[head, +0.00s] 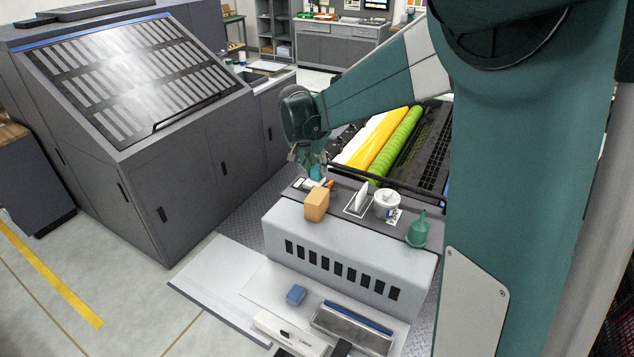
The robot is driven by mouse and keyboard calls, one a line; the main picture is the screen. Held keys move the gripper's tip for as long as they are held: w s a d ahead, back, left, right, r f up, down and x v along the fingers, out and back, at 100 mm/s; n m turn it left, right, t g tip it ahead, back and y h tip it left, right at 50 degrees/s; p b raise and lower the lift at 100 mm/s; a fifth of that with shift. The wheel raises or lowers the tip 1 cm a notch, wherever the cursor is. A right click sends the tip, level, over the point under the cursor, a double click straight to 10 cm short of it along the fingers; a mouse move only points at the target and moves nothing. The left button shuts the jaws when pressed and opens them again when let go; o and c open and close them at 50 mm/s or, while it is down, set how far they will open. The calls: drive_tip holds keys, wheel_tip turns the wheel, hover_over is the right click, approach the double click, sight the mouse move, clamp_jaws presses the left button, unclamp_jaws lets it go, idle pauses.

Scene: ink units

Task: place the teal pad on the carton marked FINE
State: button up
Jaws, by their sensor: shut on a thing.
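My gripper (310,164) is above the back left of the grey ledge, pointing down. It is shut on a small teal thing (317,173), which looks like the teal pad and is partly hidden by the fingers. Just below it are a flat white item with a dark patch (300,184) and a small orange item (329,183); I cannot tell whether the pad touches them. A tan-orange block (316,204) stands in front, to the right of the gripper. A white box with small dark lettering (288,334) lies low in front; I cannot read FINE on anything.
On the ledge (345,215) stand a white upright piece in a tray (359,200), a white tub (386,204) and a green funnel (417,230). Yellow and green rollers (380,140) lie behind.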

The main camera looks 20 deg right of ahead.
sight(317, 180)
drive_tip(key=shift+f, duration=0.6)
drive_tip(key=shift+f, duration=2.05)
drive_tip(key=shift+f, duration=0.2)
drive_tip(key=o, duration=0.9)
drive_tip(key=shift+r, duration=0.25)
drive_tip(key=v, duration=1.2)
